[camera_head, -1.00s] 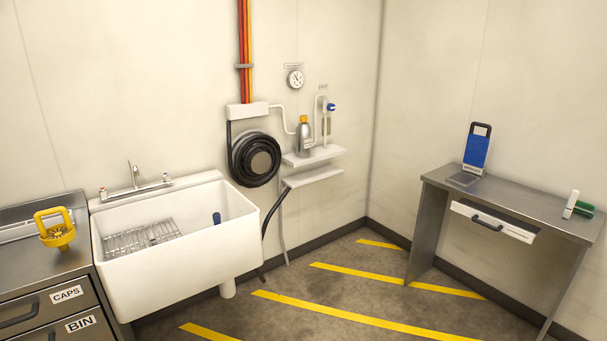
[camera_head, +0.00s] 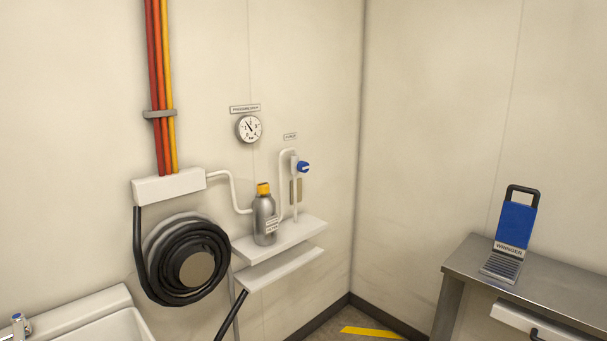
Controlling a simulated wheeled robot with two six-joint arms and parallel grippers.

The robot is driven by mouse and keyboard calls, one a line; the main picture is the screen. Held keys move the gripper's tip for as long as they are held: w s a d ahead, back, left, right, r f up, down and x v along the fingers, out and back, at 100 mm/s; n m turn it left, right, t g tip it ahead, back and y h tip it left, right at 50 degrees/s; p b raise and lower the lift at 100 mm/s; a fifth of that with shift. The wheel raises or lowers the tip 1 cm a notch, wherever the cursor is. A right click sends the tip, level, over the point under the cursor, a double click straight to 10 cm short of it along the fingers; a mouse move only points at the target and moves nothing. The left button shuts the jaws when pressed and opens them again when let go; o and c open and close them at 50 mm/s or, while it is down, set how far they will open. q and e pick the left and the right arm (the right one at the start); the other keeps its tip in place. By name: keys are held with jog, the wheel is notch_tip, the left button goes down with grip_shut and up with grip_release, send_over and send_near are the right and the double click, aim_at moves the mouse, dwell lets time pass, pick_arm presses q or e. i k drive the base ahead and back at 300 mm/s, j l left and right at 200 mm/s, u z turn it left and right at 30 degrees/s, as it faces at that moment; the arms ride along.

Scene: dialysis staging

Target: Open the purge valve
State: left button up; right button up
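The purge valve shows as a blue knob (camera_head: 303,167) on a white fitting on the back wall, right of center. A small label (camera_head: 290,136) is above it; it seems to read "PURGE". A white tube loops down from the fitting toward the shelf. A grey bottle with a yellow cap (camera_head: 265,218) stands on the white wall shelf (camera_head: 290,236), left of and below the knob. A round pressure gauge (camera_head: 249,128) hangs on the wall to the upper left of the knob. Neither of my grippers is in view.
A coiled black hose (camera_head: 187,262) hangs left of the shelf. A white sink (camera_head: 100,318) is at the lower left. A steel table (camera_head: 535,280) with a blue-backed device (camera_head: 515,228) stands at the right. Little floor shows between.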

aim_at(302, 167)
jog(key=i+l, duration=0.7)
jog(key=i, duration=0.15)
jog(key=l+z, duration=0.05)
